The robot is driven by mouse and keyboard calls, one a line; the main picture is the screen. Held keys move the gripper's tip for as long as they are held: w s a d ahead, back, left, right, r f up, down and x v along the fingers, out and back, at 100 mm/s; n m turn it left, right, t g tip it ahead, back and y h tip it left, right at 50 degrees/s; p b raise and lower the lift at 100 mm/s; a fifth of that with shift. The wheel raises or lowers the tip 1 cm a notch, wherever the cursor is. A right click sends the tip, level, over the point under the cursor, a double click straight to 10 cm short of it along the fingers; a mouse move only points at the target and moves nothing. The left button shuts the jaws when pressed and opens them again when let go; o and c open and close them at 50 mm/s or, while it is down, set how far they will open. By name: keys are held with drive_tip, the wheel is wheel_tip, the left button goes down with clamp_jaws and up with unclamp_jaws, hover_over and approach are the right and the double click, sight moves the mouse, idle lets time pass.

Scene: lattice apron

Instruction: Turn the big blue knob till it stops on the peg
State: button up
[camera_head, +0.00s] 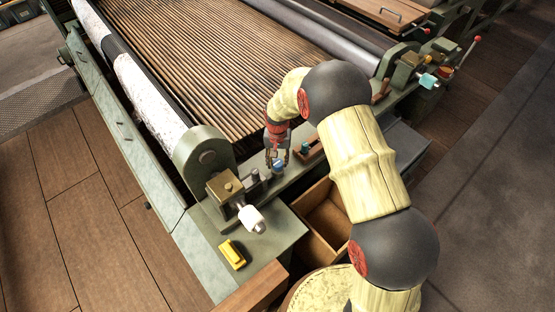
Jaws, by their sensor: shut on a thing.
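The big blue knob (279,165) sits on the green bed near the front corner of the machine. My gripper (277,160) comes down on it from above, its fingers on either side, and is shut on it. The fingers and the arm's end cover part of the knob. A dark upright post (255,175) stands just left of the knob; I cannot tell whether it is the peg. The knob's pointer or marking is too small to make out.
A brass block with a white handle (251,218) stands left of the knob. A yellow item (232,254) lies on the front corner plate. An open wooden drawer (325,222) is below right. A smaller teal knob (305,148) and a wooden block lie close right of the gripper.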

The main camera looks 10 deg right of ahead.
sight(277, 163)
drive_tip(key=shift+m, duration=0.6)
drive_tip(key=o, duration=1.2)
drive_tip(key=shift+c, duration=0.2)
wheel_tip(277, 163, up, 12)
idle(0.4)
